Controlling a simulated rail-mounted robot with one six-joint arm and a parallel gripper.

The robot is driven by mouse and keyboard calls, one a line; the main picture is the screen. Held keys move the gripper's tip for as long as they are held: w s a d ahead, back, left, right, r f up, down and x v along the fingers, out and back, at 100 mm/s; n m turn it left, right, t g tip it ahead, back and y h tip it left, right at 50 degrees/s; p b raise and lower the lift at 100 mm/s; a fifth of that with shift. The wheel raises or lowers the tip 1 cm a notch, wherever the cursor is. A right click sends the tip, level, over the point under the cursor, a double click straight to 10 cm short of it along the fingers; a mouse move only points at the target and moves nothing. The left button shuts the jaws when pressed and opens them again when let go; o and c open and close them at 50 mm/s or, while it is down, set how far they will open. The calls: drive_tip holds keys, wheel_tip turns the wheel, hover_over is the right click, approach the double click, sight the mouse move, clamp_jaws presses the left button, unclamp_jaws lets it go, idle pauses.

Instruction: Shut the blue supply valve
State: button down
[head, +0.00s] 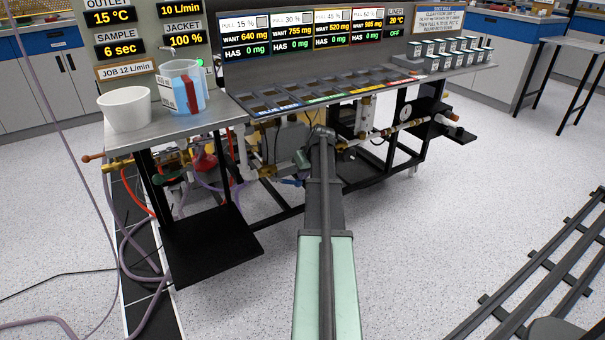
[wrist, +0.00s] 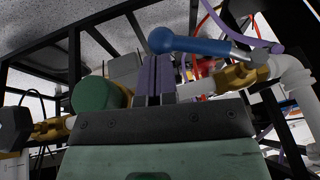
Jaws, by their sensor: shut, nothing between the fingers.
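The blue valve is a blue lever (wrist: 195,45) with a round ball end in the wrist view. It runs from the ball at upper middle to a brass fitting (wrist: 241,75) at right, beside white pipe. A small blue piece that looks like the same lever (head: 291,182) shows low under the bench in the head view. My gripper (wrist: 160,70) shows two purple fingers pressed together, empty. In the wrist view the fingertips appear just below and beside the lever near its ball end; I cannot tell whether they touch it. The head view hides the fingers behind my arm.
Black frame bars (wrist: 72,60) and brass and white pipework crowd round the gripper. A red part (wrist: 206,66) and a purple hose (wrist: 228,30) lie behind the lever. Above, the bench (head: 180,125) carries a white tub (head: 125,108) and a jug (head: 183,88).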

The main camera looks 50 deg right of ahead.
drive_tip(key=w+p+v, duration=0.1)
drive_tip(key=p+v, duration=1.1)
drive_tip(key=v, duration=0.2)
drive_tip(key=shift+h, duration=0.4)
drive_tip(key=b+x, duration=0.4)
drive_tip(key=x, duration=0.1)
drive_tip(key=b+x, duration=0.4)
drive_tip(key=b, duration=0.1)
drive_tip(key=a+b+x, duration=0.1)
drive_tip(key=b+x, duration=0.4)
drive_tip(key=shift+s+a+f, duration=0.1)
drive_tip(key=shift+s+f, duration=0.15)
drive_tip(key=shift+f, duration=0.25)
drive_tip(key=shift+r, duration=0.1)
